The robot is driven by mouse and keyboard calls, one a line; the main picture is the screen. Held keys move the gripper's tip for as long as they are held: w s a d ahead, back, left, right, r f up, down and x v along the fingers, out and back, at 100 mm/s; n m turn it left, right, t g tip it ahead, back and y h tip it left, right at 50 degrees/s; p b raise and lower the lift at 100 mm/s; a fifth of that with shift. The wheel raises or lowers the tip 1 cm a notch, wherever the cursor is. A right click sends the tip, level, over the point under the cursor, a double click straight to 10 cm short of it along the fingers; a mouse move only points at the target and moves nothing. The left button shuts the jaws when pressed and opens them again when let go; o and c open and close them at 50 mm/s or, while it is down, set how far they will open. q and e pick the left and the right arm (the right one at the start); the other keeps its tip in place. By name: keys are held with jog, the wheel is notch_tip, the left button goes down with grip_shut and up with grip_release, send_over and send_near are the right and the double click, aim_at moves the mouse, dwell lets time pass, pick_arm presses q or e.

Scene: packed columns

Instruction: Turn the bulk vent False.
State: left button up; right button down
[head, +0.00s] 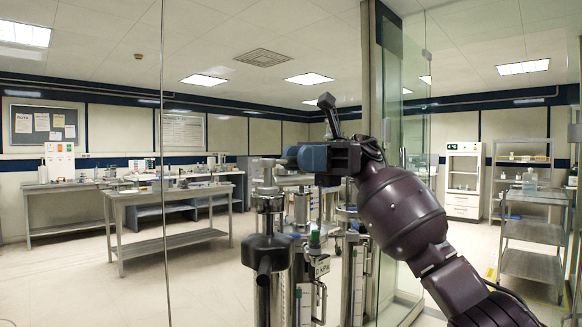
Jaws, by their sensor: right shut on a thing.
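My right gripper (288,158) reaches in from the right and points left, at the top of a steel column with a dark collar (268,202). It is shut on a small fitting there, which I take to be the bulk vent; the fingers and gripper body mostly hide it, so its handle position cannot be told. A dark rounded part with a downward spout (266,252) sits lower on the same column. My left gripper is not in view.
Several clear and steel columns (353,285) stand close together below and right of the gripper. Glass panels (405,130) rise behind my arm. A steel table (170,193) stands at left, and a steel shelf cart (533,232) at right. Open floor lies at left.

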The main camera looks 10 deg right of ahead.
dwell(0.4)
jog(key=c, duration=1.1)
grip_release()
jog(key=shift+o, duration=0.5)
jog(key=shift+w, duration=0.1)
jog(key=b+v, duration=0.2)
jog(key=v, duration=0.8)
jog(key=shift+w+d, duration=0.2)
jog(key=shift+w, duration=0.1)
